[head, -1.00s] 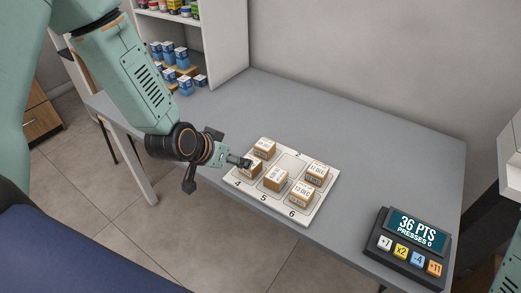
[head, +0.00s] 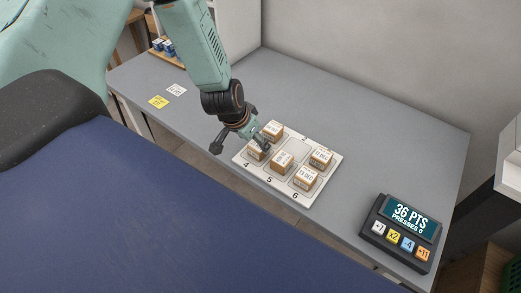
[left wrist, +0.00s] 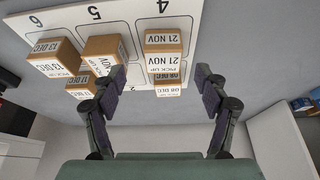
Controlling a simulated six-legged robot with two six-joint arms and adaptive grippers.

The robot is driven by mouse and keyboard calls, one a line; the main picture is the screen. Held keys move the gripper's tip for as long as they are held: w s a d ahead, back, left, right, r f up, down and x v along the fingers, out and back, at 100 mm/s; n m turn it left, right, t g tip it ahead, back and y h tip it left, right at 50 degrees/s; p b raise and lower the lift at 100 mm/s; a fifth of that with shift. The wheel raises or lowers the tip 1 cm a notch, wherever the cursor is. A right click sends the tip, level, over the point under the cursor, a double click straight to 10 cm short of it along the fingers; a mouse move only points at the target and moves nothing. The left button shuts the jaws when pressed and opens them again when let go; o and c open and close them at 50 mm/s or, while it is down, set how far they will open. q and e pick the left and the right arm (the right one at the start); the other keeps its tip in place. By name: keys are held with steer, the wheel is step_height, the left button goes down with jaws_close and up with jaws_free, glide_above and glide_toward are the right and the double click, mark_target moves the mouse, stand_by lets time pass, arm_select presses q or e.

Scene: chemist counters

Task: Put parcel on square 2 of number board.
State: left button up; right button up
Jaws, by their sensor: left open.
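The number board (head: 243,160) is a white plate on the grey counter, with 4, 5 and 6 along its near edge. Brown parcels with white date labels stand on it: one on square 4 (head: 255,152), one on square 5 (head: 281,163), one on square 6 (head: 305,179), and two in the far row, at the left (head: 273,130) and right (head: 321,158). The far middle square, square 2 (head: 296,147), is empty. My left gripper (head: 264,143) is open by the left-end parcels. In the left wrist view, the 08 DEC parcel (left wrist: 167,79) shows between its fingers (left wrist: 160,84). My right gripper is out of view.
A score console (head: 402,230) with several coloured buttons stands at the right front. A yellow note (head: 158,102) and a white note (head: 176,90) lie at the left. Blue-and-white boxes (head: 165,47) stand at the back left. The counter behind the board is clear.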

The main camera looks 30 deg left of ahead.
mark_target(257, 145)
arm_select(q)
steer(key=shift+b+x, duration=0.35)
steer(key=shift+x, duration=0.55)
steer(key=x, duration=0.1)
steer(key=b+x, duration=0.2)
steer(key=shift+w+a+f, duration=0.15)
steer(key=shift+w+a, duration=0.05)
steer(key=shift+a, duration=0.05)
steer(key=shift+w+d+f+b, duration=0.15)
steer(key=shift+w+f+b, duration=0.15)
steer(key=shift+f+b, duration=0.15)
steer(key=shift+c, duration=0.5)
steer(key=c, duration=1.3)
steer(key=shift+r, duration=0.1)
steer(key=shift+r, duration=0.1)
